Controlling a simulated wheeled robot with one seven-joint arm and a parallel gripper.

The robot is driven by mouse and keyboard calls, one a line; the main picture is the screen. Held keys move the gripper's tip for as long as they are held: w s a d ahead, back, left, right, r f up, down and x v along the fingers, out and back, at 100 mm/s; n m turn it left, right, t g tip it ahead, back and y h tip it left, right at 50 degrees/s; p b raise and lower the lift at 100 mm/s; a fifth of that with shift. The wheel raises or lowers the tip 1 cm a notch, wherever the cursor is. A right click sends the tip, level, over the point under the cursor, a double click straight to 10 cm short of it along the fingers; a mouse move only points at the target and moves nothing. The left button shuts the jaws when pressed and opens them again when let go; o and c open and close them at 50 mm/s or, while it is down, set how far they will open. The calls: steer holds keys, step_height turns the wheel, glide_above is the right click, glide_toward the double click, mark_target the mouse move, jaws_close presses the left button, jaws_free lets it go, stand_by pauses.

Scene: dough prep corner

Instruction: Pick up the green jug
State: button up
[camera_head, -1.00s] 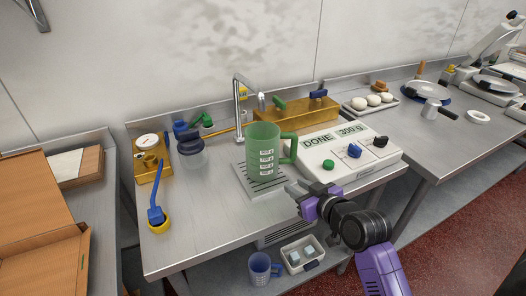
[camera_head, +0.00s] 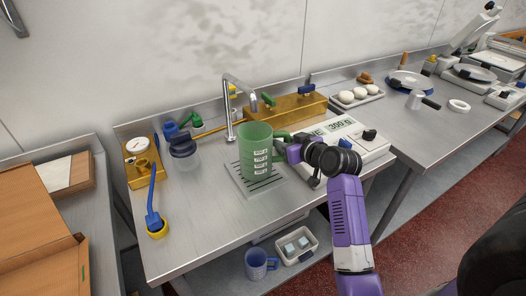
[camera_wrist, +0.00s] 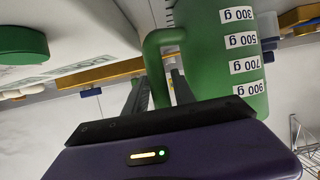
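The green jug (camera_head: 257,155) stands upright on the ribbed drip tray (camera_head: 238,181) under the tap. Its handle is on the right, partly hidden by my gripper (camera_head: 285,143) in the head view. In the wrist view the jug (camera_wrist: 215,60) appears upside down, with weight marks on its side. Its handle (camera_wrist: 156,65) lies between the two fingers of my gripper (camera_wrist: 160,82). The fingers stand apart with the handle in the gap. I see no clear grip on it.
The scale (camera_head: 372,150) stands right behind my wrist. The tap (camera_head: 229,110) rises close behind the jug.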

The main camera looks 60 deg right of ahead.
steer(key=shift+x, duration=0.9)
steer(key=shift+c, duration=0.2)
jaws_close()
stand_by(0.6)
